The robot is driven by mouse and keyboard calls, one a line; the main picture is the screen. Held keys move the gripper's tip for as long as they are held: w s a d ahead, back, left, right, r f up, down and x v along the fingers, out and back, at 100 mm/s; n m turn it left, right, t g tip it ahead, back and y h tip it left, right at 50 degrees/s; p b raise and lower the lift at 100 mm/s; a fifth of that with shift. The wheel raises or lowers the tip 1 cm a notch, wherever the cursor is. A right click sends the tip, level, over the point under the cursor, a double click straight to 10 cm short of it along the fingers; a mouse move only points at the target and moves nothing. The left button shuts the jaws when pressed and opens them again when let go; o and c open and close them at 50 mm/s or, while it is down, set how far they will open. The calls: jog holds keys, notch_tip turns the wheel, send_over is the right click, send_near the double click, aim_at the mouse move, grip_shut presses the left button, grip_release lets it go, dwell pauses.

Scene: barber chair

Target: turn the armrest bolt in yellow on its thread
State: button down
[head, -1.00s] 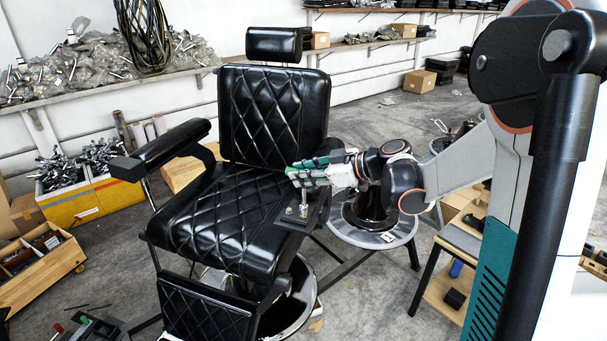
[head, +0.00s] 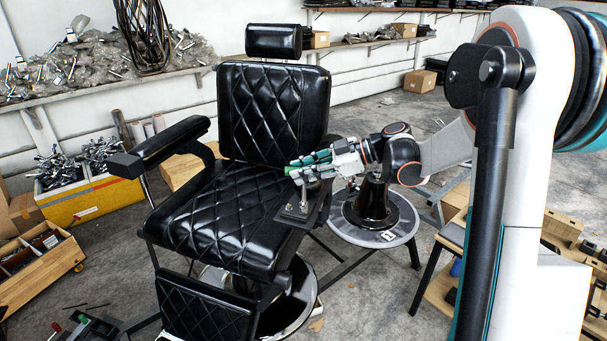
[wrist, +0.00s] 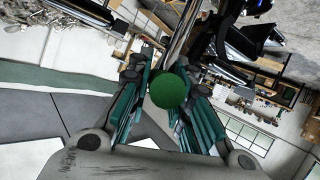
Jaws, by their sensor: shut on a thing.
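The black barber chair has a dark mounting plate (head: 285,218) at the right side of its seat, where no armrest pad sits. Small metal bolt heads stand on this plate, too small to tell apart; I see no yellow on them. My gripper (head: 308,168) is above the plate, shut on a tool with a round green end. The green end (wrist: 170,91) sits between the fingers (wrist: 165,108) in the wrist view. A metal shaft (head: 304,194) runs down from the gripper to the plate. Whether its tip is seated on a bolt is too small to tell.
The left armrest (head: 160,145) is fitted on the chair. A round stool-like base (head: 375,228) stands close under my arm. A yellow-and-grey crate of metal parts (head: 95,200) and a wooden tray (head: 40,265) are at left. A wooden shelf rack (head: 435,290) stands at right.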

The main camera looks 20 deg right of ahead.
jog(key=shift+s+a+r+n+g, duration=0.1)
jog(key=shift+n+g, duration=0.2)
jog(key=shift+n, duration=0.1)
jog(key=shift+g+y, duration=0.3)
jog(key=shift+r+p, duration=1.35)
jog(key=shift+r, duration=1.15)
jog(key=shift+f, duration=0.1)
